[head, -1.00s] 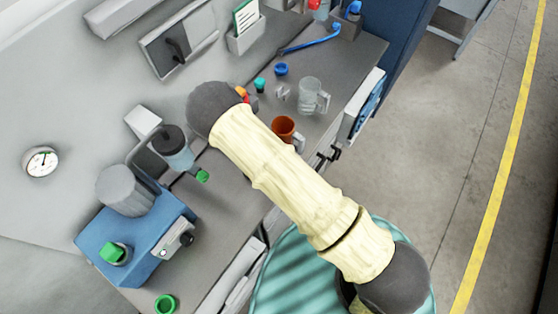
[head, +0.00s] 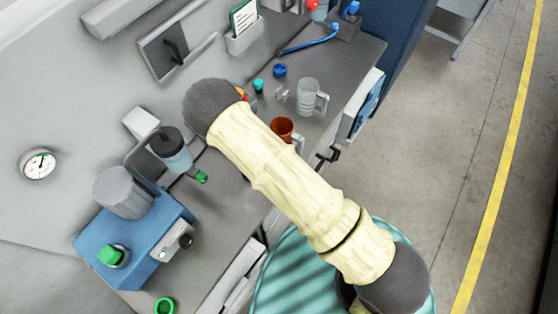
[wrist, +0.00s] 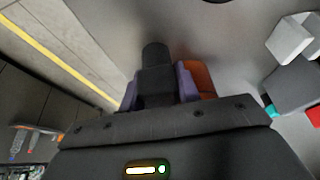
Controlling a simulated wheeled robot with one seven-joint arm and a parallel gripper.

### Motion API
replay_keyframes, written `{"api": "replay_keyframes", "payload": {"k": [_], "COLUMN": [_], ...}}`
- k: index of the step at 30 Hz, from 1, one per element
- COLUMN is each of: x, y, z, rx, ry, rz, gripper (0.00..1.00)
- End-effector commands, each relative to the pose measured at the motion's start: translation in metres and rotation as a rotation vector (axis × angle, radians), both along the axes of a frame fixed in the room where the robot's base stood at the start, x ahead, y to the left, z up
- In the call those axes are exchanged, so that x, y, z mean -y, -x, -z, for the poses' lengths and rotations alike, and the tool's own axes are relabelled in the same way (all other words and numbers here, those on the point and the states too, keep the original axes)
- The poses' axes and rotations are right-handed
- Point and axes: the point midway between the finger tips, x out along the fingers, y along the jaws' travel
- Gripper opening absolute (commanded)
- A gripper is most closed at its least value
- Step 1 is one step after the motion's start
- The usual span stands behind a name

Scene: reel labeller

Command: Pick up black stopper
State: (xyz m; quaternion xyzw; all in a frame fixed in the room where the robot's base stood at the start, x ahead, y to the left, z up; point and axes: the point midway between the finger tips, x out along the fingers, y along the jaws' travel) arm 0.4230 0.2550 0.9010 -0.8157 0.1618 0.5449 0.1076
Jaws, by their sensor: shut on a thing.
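The black stopper (wrist: 155,57) shows in the wrist view as a dark, round-topped piece standing up between the fingers. My gripper (wrist: 158,88) is shut on it, with a purple finger pad on each side. The stopper's lower part is hidden between the fingers. In the head view my cream-sleeved arm covers the gripper and the stopper, so neither shows there.
An orange-brown mug (head: 281,128) and a clear mug (head: 308,97) stand on the grey bench right of my arm. A blue machine (head: 135,240) and a dark-lidded cup (head: 171,148) are to the left. Small blue and teal caps lie farther back.

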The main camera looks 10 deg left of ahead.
Motion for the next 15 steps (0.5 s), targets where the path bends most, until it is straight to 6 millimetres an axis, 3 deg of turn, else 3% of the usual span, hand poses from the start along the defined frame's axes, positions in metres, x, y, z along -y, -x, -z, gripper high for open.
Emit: {"api": "replay_keyframes", "payload": {"k": [8,15], "x": [-0.001,-0.002], "y": [0.000,0.000], "z": [-0.043,-0.094], "rx": [0.002,0.003], "ry": [-0.005,-0.006], "rz": [0.002,0.000], "gripper": [0.10,0.10]}}
